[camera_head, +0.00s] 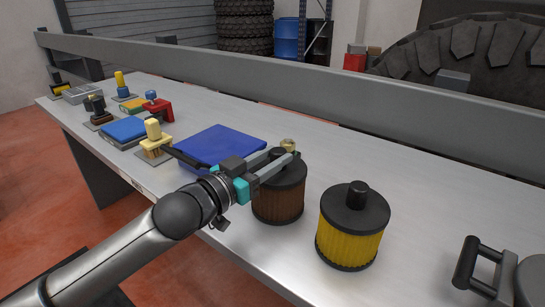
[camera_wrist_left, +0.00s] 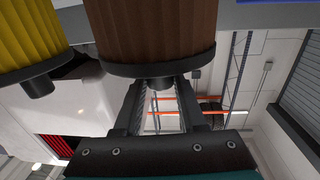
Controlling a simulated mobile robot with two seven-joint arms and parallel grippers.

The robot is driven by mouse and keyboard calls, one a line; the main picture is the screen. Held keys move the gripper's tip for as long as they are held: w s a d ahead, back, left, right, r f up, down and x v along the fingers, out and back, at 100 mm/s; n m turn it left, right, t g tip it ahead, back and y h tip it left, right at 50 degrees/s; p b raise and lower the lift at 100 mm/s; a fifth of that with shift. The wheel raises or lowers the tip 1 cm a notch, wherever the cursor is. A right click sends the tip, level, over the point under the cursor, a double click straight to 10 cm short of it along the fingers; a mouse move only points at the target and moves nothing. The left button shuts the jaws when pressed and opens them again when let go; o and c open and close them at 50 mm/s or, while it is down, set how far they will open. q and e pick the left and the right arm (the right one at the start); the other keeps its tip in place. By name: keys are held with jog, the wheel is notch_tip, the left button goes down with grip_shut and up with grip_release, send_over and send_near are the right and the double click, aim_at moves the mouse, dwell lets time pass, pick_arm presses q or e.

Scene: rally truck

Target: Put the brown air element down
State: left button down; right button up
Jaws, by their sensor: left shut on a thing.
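The brown air element (camera_head: 279,203) is a ribbed cylinder with a black cap, upright at the bench's near side. My left gripper (camera_head: 281,158) is shut on the knob of its cap. The wrist view shows the brown element (camera_wrist_left: 152,28) upside down, with the fingers (camera_wrist_left: 157,98) on either side of the knob. I cannot tell whether its base touches the bench. A yellow air element (camera_head: 350,240) with a black cap stands just right of it, apart. My right gripper is out of view.
The grey bench (camera_head: 425,210) has bare room behind and right of the yellow element. A blue slab (camera_head: 220,146), a brush (camera_head: 154,138) and several small items lie to the left. A grey rail (camera_head: 290,92) runs behind. A black handle (camera_head: 466,264) is at lower right.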

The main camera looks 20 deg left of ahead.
pick_arm(q)
jog(key=shift+c, duration=2.4)
grip_release()
jog(key=shift+r, duration=0.1)
jog(key=shift+s+a, duration=0.25)
jog(key=shift+s, duration=0.2)
jog(key=p+v, duration=0.2)
jog(key=v, duration=0.9)
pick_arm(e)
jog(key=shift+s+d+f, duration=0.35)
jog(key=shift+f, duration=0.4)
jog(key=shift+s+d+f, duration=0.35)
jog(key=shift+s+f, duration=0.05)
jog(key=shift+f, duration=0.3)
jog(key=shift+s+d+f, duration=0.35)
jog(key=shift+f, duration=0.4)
pick_arm(q)
jog(key=shift+r, duration=0.1)
